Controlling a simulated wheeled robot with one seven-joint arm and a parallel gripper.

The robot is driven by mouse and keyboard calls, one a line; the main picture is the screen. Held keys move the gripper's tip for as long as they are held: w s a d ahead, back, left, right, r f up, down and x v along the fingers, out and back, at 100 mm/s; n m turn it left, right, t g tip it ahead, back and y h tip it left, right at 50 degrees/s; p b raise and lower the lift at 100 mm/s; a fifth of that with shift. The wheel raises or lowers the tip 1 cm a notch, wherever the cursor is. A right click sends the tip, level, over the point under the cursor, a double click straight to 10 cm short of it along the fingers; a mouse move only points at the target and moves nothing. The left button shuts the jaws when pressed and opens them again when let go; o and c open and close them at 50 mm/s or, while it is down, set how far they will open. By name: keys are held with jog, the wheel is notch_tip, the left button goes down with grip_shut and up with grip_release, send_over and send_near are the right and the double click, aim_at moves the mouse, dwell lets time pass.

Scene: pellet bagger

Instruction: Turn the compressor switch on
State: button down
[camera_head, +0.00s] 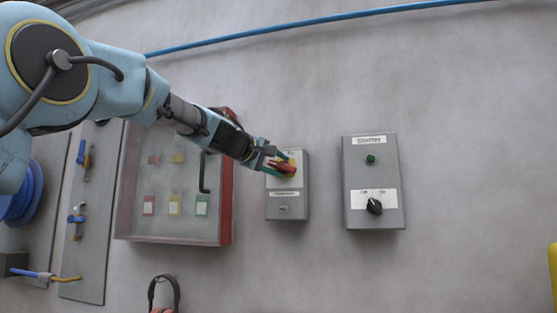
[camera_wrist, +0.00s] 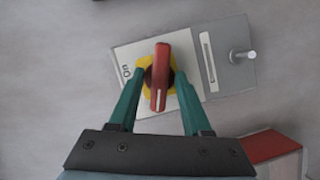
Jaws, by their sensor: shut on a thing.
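A grey switch box (camera_head: 287,212) is fixed to the wall in the middle of the head view. It carries a red rotary handle (camera_head: 287,168) on a yellow disc, with a small metal knob below. The box's nameplate is too small to read surely. My gripper (camera_head: 278,163) is at the red handle. In the wrist view my gripper (camera_wrist: 159,82) has its green fingers on both sides of the red handle (camera_wrist: 160,65), shut on it. The handle lies along the fingers there, across the direction towards the "On" mark (camera_wrist: 125,72) at the plate's left end.
A second grey box (camera_head: 372,215) with a green button and a black knob is to the right. A red-framed clear cabinet (camera_head: 226,210) is close on the left, under my arm. A blue pipe (camera_head: 320,23) runs above. A headset-like black loop (camera_head: 163,282) hangs below.

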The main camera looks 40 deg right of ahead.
jog(key=m+p, duration=0.1)
jog(key=p, duration=0.1)
jog(key=m+t+y+p, duration=0.1)
jog(key=m+p, duration=0.1)
jog(key=shift+s+r+m+y, duration=0.1)
jog(key=shift+r+m+y, duration=0.2)
jog(key=shift+r, duration=0.05)
jog(key=m+p, duration=0.1)
jog(key=p, duration=0.2)
jog(key=m+t+y+p, duration=0.1)
jog(key=m+p, duration=0.1)
jog(key=p, duration=0.1)
jog(key=shift+s+d+r+y, duration=0.1)
jog(key=shift+s+y, duration=0.1)
jog(key=shift+y, duration=0.1)
jog(key=shift+f+m+t+y+p, duration=0.2)
jog(key=shift+m+t+y+p, duration=0.2)
jog(key=shift+m+t+p, duration=0.45)
jog(key=shift+f+m+y, duration=0.15)
jog(key=shift+m+y, duration=0.15)
jog(key=shift+m, duration=0.55)
jog(key=c, duration=0.7)
grip_release()
